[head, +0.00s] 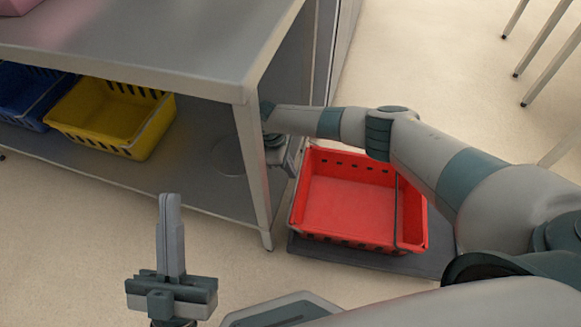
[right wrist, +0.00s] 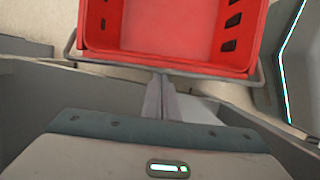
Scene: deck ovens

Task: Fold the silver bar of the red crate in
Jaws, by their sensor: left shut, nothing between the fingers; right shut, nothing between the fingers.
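The red crate (head: 345,205) stands open and empty on the floor side of the table leg in the head view. It also fills the top of the right wrist view (right wrist: 165,25). The silver bar (right wrist: 200,73) runs along the crate's near side there, outside the rim. My right gripper (right wrist: 161,92) is shut and empty, its tips at or very close to the bar's middle; contact is unclear. In the head view, my right gripper (head: 293,160) is by the crate's left side, partly hidden. My left gripper (head: 170,205) is shut and empty, left of the crate, apart from it.
A metal table (head: 150,45) stands at upper left, its leg (head: 252,170) close to my right gripper and the crate. A yellow crate (head: 110,115) and a blue crate (head: 20,95) sit on its lower shelf. A dark base (head: 365,258) lies under the red crate.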

